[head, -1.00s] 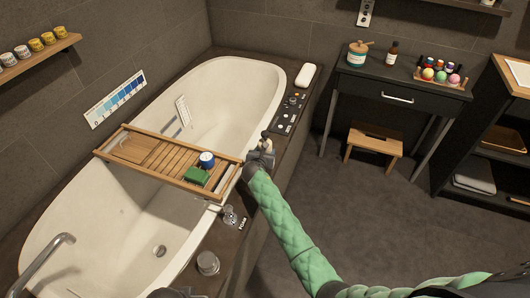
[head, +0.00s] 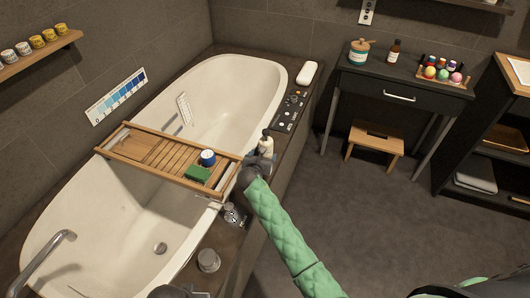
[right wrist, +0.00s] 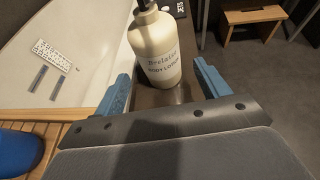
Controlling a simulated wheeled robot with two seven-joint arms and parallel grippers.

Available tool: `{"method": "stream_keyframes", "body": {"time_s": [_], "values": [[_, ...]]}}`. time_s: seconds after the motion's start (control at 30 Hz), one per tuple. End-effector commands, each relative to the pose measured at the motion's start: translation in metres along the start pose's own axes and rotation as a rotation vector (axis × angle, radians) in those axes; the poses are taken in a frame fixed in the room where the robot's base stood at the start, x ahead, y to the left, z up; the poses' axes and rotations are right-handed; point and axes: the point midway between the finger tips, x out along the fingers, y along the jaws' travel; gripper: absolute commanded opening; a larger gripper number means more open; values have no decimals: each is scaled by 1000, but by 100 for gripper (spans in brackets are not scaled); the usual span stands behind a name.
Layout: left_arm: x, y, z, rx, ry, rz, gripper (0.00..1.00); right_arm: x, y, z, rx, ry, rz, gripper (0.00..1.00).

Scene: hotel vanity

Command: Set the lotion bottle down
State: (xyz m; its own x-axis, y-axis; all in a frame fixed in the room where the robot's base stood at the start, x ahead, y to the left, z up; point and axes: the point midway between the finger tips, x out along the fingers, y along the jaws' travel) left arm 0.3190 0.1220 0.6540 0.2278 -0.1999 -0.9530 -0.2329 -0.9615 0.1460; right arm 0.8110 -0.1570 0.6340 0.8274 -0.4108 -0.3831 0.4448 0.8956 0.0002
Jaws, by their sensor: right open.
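The lotion bottle (head: 266,146) is cream with a dark pump top and stands upright on the dark tub ledge, right of the wooden bath tray (head: 222,181). In the right wrist view the bottle (right wrist: 160,52) shows its printed label, and its base appears to rest on the ledge. My right gripper (right wrist: 162,88) is open, with its blue fingers apart on either side of the bottle's lower part. In the head view the right gripper (head: 260,160) is just in front of the bottle. My left gripper (head: 195,294) barely shows at the bottom edge; its jaws are unclear.
A blue-and-white jar (head: 208,158) and a green block (head: 198,174) sit on the tray across the bathtub (head: 95,215). A dark control panel (head: 289,115) and a white rounded object (head: 308,74) lie farther back on the ledge. A glass (head: 208,261) stands nearer the front.

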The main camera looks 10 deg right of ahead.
Motion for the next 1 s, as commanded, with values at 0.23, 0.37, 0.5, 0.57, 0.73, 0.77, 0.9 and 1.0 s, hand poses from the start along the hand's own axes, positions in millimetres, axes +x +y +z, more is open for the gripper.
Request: {"method": "stream_keyframes", "body": {"time_s": [0.23, 0.37, 0.5, 0.57, 0.73, 0.77, 0.9, 1.0], "values": [[6, 2, -1, 2, 11, 5, 32, -39, 0, 0, 0, 0, 0, 74], [7, 2, 0, 3, 9, 6, 32, -49, 0, 0, 1, 0, -1, 74], [8, 2, 0, 5, 9, 6, 32, -58, -5, -5, 46, 17, -2, 74], [8, 2, 0, 6, 8, 5, 32, -64, -11, -14, 108, 43, -5, 74], [6, 2, 0, 6, 11, 5, 32, -96, -37, -47, 419, 161, -35, 74], [6, 2, 0, 6, 11, 5, 32, -103, -43, -54, 484, 187, -46, 74], [4, 2, -1, 6, 14, 6, 32, -137, -66, -82, 778, 297, -105, 74], [4, 2, -2, 5, 15, 7, 32, -163, -82, -100, 981, 375, -164, 74]]}}
